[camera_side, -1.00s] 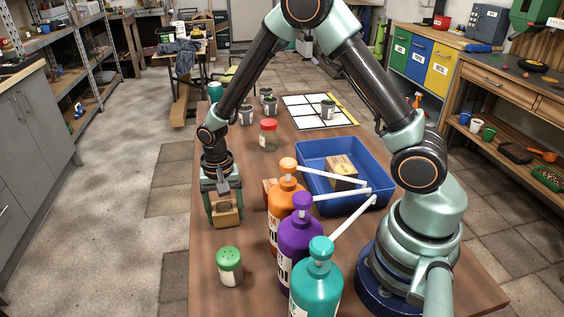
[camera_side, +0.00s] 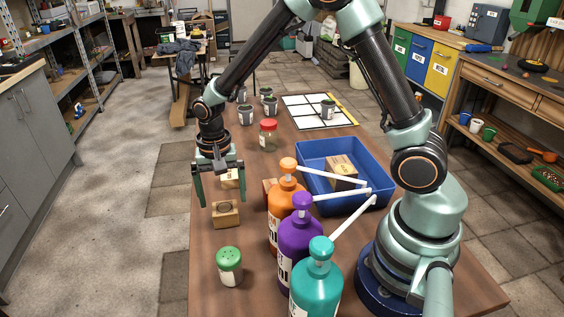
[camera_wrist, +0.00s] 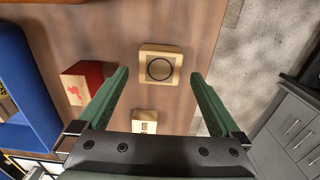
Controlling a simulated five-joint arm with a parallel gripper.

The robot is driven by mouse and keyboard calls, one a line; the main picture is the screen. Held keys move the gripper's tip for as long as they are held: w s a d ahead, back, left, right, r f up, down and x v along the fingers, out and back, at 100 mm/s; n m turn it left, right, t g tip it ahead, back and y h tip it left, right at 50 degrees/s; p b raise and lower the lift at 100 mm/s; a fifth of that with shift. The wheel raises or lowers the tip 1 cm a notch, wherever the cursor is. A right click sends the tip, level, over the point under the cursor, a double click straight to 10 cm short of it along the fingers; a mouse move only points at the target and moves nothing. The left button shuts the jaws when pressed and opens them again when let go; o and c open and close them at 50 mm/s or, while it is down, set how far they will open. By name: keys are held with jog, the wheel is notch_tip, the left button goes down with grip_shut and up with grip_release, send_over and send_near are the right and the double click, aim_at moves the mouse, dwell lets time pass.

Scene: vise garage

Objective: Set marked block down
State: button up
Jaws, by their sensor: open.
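A light wooden block with a dark ring on its top (camera_side: 226,214) rests flat on the table, left of the bottles. It also shows in the wrist view (camera_wrist: 161,66), between and beyond my fingertips. My gripper (camera_side: 222,195) is open and empty, above and slightly behind this block, with a finger out to each side. Both green fingers show apart in the wrist view (camera_wrist: 158,75), touching nothing. A second wooden block with dark print (camera_side: 231,179) sits behind, partly hidden by my gripper. In the wrist view its printed face (camera_wrist: 145,122) shows.
A red block (camera_wrist: 82,84) with a pale face stands nearby, partly behind the orange bottle (camera_side: 280,215). Purple (camera_side: 298,245) and teal (camera_side: 316,285) pump bottles stand in front. A green-lidded shaker (camera_side: 229,267) is nearer. A blue bin (camera_side: 325,202) holding a box lies right.

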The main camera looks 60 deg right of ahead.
notch_tip(320, 180, up, 7)
notch_tip(320, 180, up, 7)
jog(key=n+t, duration=0.2)
jog(key=n, duration=0.1)
send_over(225, 208)
jog(key=s+d, duration=0.2)
jog(key=s, duration=0.1)
jog(key=s+d+r+n+t, duration=0.3)
jog(key=s+r+n, duration=0.2)
jog(key=s, duration=0.3)
jog(key=shift+s+n+t, duration=0.3)
jog(key=shift+n, duration=0.2)
